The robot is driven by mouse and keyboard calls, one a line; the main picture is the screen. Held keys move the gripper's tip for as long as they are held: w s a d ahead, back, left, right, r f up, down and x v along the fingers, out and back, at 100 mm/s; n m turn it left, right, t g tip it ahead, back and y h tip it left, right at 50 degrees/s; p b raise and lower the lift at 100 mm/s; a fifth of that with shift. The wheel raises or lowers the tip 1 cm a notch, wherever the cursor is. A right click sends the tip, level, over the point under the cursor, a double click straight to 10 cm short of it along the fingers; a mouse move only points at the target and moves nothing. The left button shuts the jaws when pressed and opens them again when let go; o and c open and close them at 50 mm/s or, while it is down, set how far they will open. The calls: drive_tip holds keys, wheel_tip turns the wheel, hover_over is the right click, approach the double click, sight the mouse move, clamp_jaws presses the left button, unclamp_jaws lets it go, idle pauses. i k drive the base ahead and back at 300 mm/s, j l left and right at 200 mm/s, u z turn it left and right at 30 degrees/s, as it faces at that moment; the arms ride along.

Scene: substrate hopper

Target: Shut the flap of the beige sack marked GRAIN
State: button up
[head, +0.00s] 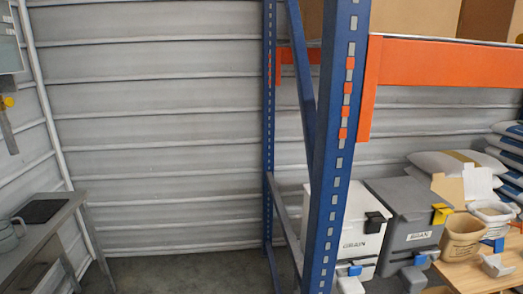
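A beige sack (461,240) stands open on the wooden pallet or board at the lower right; its label is too small to read. A beige panel (449,190) stands up behind it and looks like its raised flap. A white sack (493,218) stands behind and to the right, with a pale upright panel (478,186) near it. My gripper is not in view.
A grey bin (410,240) with a yellow latch stands between white bin and beige sack. A blue rack post (335,140) and orange beam (450,68) stand in front. A grey bench (62,212) is at left; the middle floor (180,272) is clear.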

sight(452, 190)
drive_tip(key=z, duration=1.25)
drive_tip(key=i+l+u, duration=0.35)
drive_tip(key=l, duration=0.65)
drive_tip(key=l+u, duration=0.4)
drive_tip(key=l, duration=0.6)
drive_tip(key=l+u, duration=0.35)
drive_tip(key=l, duration=0.75)
drive_tip(key=k+l+u, duration=0.1)
drive_tip(key=l+u, duration=0.3)
drive_tip(key=l, duration=0.65)
